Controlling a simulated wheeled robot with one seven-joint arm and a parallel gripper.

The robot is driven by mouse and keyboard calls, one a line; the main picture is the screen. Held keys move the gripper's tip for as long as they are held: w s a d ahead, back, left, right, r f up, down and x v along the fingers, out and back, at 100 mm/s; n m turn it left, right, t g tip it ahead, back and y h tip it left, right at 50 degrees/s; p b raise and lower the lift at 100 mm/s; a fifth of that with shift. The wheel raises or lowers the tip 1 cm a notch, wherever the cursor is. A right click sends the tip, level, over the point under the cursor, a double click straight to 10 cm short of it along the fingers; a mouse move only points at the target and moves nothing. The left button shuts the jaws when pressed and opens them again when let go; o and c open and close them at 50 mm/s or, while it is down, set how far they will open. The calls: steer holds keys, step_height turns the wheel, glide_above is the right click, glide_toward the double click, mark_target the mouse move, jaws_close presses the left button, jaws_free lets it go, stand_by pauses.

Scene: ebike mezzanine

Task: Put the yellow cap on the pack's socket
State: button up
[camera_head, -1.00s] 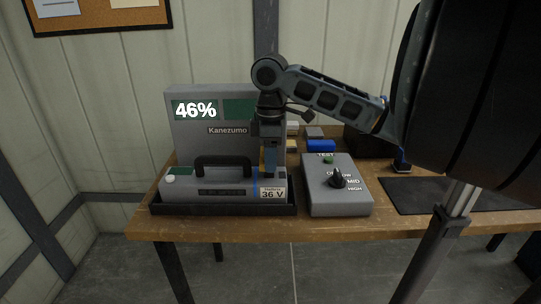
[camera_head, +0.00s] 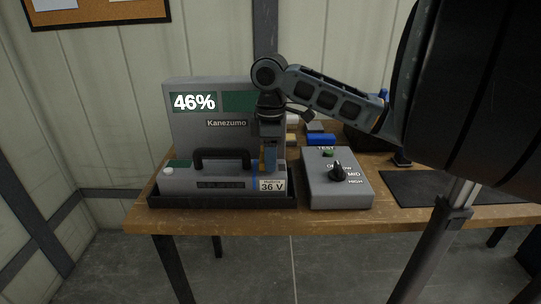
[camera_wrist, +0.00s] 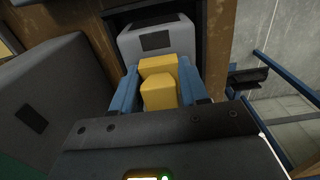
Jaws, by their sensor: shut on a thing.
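My gripper (camera_wrist: 158,90) is shut on the yellow cap (camera_wrist: 158,75), which sits between its two blue fingers in the wrist view. In the head view my gripper (camera_head: 270,158) points down at the right end of the grey battery pack (camera_head: 220,178), marked 36 V. The pack lies in a dark tray (camera_head: 222,202) and has a black handle. In the head view the cap is not clearly seen. The pack's socket is not visible, and I cannot tell whether the cap touches the pack.
A grey charger (camera_head: 205,135) showing 46% stands behind the pack. A grey test box (camera_head: 337,190) with a black knob is to the right, near the gripper. Small blue (camera_head: 321,139) and grey blocks lie behind it. A dark mat (camera_head: 430,189) covers the table's right.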

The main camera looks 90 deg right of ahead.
steer(key=shift+f, duration=0.1)
steer(key=o, duration=1.1)
step_height(320, 180, up, 8)
step_height(320, 180, up, 6)
steer(key=p, duration=0.6)
stand_by(0.4)
stand_by(0.4)
